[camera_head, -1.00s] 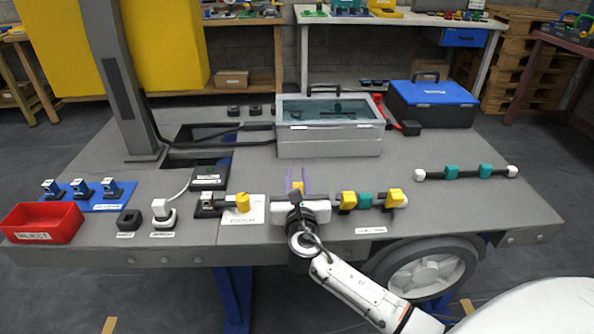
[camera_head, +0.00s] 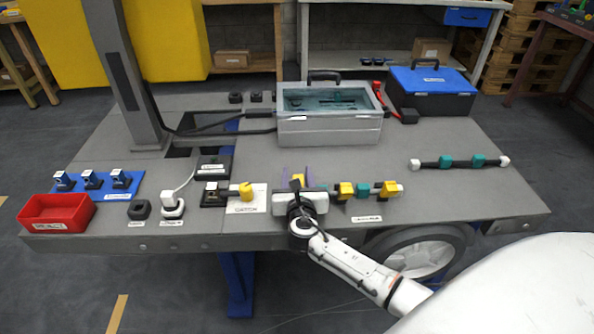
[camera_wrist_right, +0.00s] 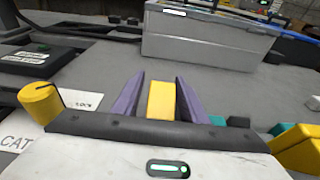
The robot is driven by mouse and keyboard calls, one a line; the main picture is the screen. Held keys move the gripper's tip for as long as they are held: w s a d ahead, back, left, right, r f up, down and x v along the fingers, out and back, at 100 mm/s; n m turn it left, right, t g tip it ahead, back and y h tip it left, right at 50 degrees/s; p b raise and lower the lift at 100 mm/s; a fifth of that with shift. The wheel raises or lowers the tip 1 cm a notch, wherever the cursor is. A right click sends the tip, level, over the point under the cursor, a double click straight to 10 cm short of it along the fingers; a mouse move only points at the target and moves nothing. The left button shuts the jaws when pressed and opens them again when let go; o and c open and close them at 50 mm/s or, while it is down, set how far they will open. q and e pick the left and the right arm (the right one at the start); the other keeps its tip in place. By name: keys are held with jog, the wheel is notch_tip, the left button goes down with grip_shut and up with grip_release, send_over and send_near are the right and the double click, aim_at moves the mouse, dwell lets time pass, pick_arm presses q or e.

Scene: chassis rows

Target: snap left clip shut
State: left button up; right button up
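My right gripper (camera_head: 297,180) is over the front of the table. In the right wrist view its two purple fingers (camera_wrist_right: 158,97) stand apart, with a yellow block (camera_wrist_right: 161,101) between them and narrow gaps showing at its sides. Right of the gripper, a black bar carries a yellow clip (camera_head: 345,190), a teal piece (camera_head: 364,191) and another yellow clip (camera_head: 390,189). The gripper hides the bar's left end. I cannot tell whether either clip is shut. My left gripper is out of view.
A grey case (camera_head: 330,132) and a blue-lidded box (camera_head: 432,90) stand behind. A red tray (camera_head: 58,226) is front left. A second bar (camera_head: 460,162) lies right.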

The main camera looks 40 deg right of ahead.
jog(key=shift+r, duration=0.3)
jog(key=shift+s, duration=0.1)
jog(key=p+v, duration=0.2)
jog(key=v, duration=0.6)
jog(key=shift+s+a, duration=0.25)
jog(key=shift+a, duration=0.05)
jog(key=shift+s+a+r, duration=0.1)
jog(key=shift+s+a, duration=0.2)
jog(key=shift+s, duration=0.2)
jog(key=shift+r, duration=0.1)
